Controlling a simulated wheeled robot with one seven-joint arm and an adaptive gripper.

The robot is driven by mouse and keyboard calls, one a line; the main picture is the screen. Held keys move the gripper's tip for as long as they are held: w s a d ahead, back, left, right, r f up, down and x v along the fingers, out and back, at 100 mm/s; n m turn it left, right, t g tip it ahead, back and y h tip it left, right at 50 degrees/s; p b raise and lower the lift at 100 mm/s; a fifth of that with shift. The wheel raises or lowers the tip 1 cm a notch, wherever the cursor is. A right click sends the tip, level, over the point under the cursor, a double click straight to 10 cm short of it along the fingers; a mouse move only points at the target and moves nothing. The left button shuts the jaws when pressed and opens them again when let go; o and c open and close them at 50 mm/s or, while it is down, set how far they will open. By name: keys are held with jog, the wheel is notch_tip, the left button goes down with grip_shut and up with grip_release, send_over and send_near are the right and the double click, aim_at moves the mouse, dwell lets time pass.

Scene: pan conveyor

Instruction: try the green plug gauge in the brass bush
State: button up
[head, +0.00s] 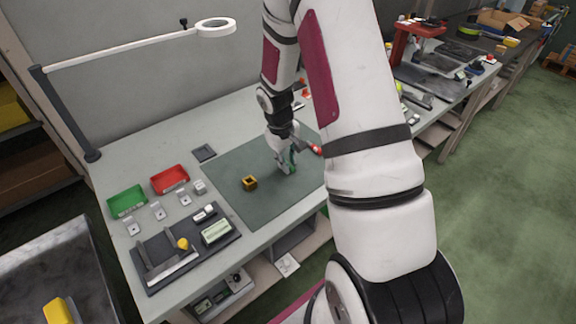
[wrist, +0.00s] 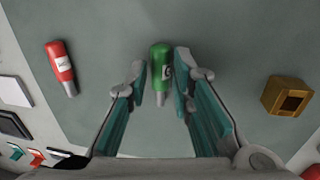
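The green plug gauge (wrist: 160,66) lies between the two fingers of my gripper (wrist: 161,82) in the wrist view. It has a green handle and a grey tip pointing toward my palm. A gap shows between the gauge and the left finger; the right finger is close to it. In the head view my gripper (head: 288,164) is low over the green mat, and the gauge is mostly hidden. The brass bush (head: 250,183) stands on the mat, left of my gripper; in the wrist view it is at the right (wrist: 288,96), with a square dark opening.
A red plug gauge (wrist: 61,68) lies on the mat (head: 262,208), on the other side of my gripper from the bush. A green tray (head: 127,201), a red tray (head: 170,179) and a dark tool board (head: 150,285) are at the left. A lamp arm (head: 120,55) spans the back.

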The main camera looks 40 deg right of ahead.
jog(key=shift+d+f, duration=0.1)
jog(key=shift+f, duration=0.35)
grip_shut()
jog(key=shift+r, duration=0.1)
